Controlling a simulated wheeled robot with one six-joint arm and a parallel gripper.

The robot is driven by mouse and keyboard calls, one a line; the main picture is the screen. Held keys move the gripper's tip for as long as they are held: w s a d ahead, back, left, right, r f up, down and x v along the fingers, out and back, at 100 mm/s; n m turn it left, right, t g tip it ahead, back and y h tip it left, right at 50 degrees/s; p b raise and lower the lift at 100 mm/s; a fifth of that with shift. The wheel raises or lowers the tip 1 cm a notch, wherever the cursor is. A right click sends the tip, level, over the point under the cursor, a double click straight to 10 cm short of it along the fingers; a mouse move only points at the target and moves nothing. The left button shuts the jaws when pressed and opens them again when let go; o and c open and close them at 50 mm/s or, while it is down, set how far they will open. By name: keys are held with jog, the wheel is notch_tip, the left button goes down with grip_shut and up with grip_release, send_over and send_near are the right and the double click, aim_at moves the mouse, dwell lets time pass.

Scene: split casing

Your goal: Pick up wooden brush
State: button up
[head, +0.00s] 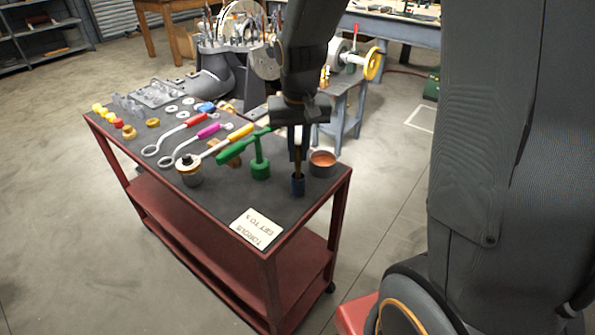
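The wooden brush (298,168) appears as a narrow brown upright shape near the right corner of the red cart's dark top. Its lower end meets a small dark blue cup or base (297,186); I cannot tell whether it stands inside. My gripper (298,157) points straight down over the brush, with its dark fingers at the brush's upper part. The fingers and arm hide much of the brush, so I cannot tell whether they are closed on it or only around it.
A grey pot with orange-brown contents (322,159) stands close right of the brush. A green T-shaped tool (260,163) stands to the left. Ratchets, a dark-topped pot (189,172) and a paper card (257,228) lie on the cart top (215,208).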

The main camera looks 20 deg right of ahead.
grip_shut()
jog(key=shift+w+r, duration=0.1)
jog(key=shift+r, duration=0.2)
notch_tip(320, 180, up, 10)
jog(key=shift+f+b, duration=0.25)
jog(key=shift+b, duration=0.45)
jog(key=shift+a, duration=0.1)
dwell(0.9)
